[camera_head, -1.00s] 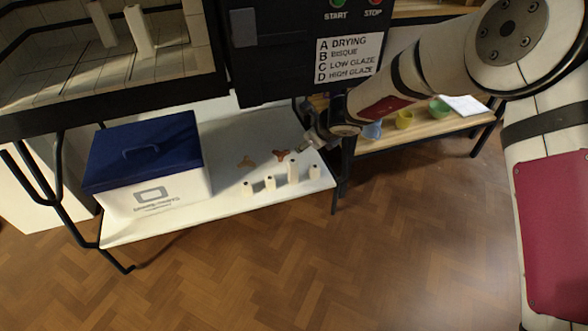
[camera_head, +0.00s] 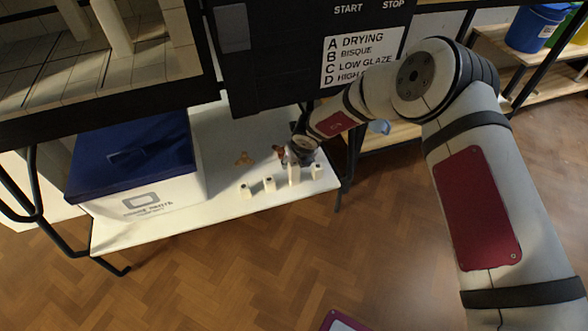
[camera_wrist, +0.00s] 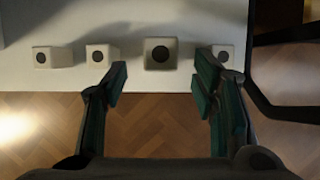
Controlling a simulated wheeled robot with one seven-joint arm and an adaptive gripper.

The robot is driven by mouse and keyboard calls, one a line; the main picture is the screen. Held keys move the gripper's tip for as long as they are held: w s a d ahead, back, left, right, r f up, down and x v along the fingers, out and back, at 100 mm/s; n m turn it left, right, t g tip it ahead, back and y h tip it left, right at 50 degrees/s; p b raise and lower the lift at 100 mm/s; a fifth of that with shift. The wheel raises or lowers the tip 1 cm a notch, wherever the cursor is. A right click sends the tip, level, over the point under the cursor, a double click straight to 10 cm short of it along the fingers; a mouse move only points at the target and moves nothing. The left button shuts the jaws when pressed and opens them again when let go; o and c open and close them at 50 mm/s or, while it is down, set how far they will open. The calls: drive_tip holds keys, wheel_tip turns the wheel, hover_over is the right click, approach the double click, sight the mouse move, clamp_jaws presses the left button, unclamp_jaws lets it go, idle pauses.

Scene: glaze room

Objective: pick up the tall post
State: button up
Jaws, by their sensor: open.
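The tall post (camera_head: 294,174) is a cream square post standing upright on the white shelf, taller than the posts beside it. In the wrist view the tall post (camera_wrist: 160,53) shows its top with a dark round hole, between and ahead of my fingers. My gripper (camera_head: 300,156) is at the tall post's top in the head view, its fingers hard to make out there. In the wrist view my gripper (camera_wrist: 161,85) is open, one green-padded finger to each side of the post's line. No contact shows.
Short posts stand left (camera_wrist: 100,54) and right (camera_wrist: 222,52) of the tall one; the right one is close to my right finger. Another short post (camera_head: 245,191) stands farther left. A blue-lidded box (camera_head: 150,203) fills the shelf's left. Brown stilts (camera_head: 244,158) lie behind.

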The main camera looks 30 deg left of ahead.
sight(294, 167)
drive_tip(key=b+x, duration=0.2)
drive_tip(key=x, duration=0.4)
drive_tip(key=shift+w+a+f+b, duration=0.1)
drive_tip(key=shift+w+f+b, duration=0.05)
drive_tip(key=shift+f+b, duration=0.15)
drive_tip(key=shift+r, duration=0.1)
clamp_jaws()
